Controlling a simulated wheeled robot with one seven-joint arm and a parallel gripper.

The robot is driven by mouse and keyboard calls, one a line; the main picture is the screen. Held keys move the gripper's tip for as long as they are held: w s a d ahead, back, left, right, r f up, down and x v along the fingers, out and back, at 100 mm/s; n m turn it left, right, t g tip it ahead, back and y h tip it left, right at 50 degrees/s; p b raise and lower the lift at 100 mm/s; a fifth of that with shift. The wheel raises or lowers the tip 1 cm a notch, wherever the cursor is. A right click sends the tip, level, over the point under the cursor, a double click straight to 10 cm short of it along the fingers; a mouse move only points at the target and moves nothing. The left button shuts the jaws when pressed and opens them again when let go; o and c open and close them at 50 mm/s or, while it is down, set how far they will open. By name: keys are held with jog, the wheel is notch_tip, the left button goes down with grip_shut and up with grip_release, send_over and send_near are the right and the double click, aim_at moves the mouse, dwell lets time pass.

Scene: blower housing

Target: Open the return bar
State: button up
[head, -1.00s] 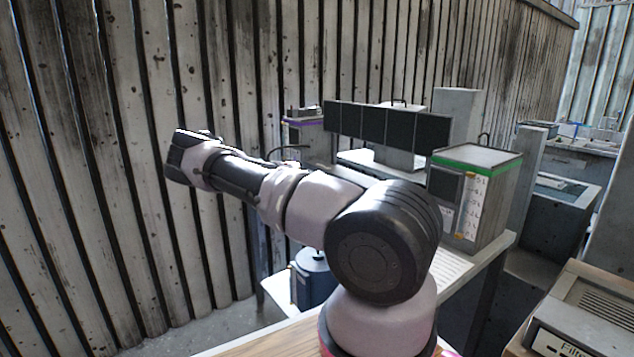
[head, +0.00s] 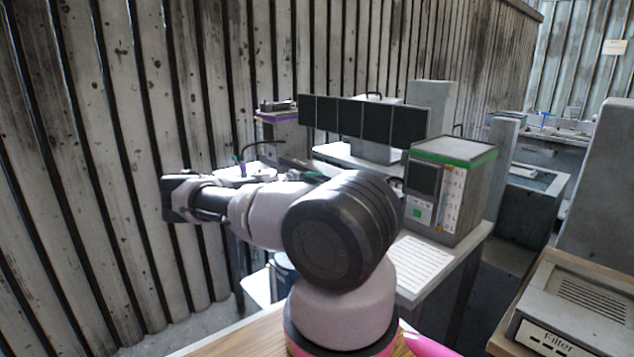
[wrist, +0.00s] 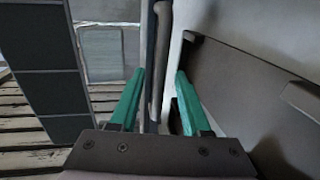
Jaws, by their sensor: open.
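In the wrist view my gripper (wrist: 158,78) is open, with its two green fingers apart. A dark, rounded bar (wrist: 161,45) runs upright in the picture between and beyond the fingertips. It looks like the return bar, but I cannot be sure. The fingers stand on either side of it in the picture; I cannot tell whether they touch it or how far beyond them it lies. A pale surface lies right behind it. In the head view my arm hides most of the work spot, and I cannot make out the bar there.
A row of dark panels (head: 362,121) stands over the bench; dark panels (wrist: 45,60) also fill the wrist view's left side. A green-topped box (head: 450,190) stands right of my arm. A filter unit (head: 575,315) is at lower right. A slatted wall (head: 90,120) closes the left.

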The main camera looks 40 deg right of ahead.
jog(key=shift+d+f, duration=0.1)
jog(key=shift+d, duration=0.45)
grip_shut()
dwell(1.1)
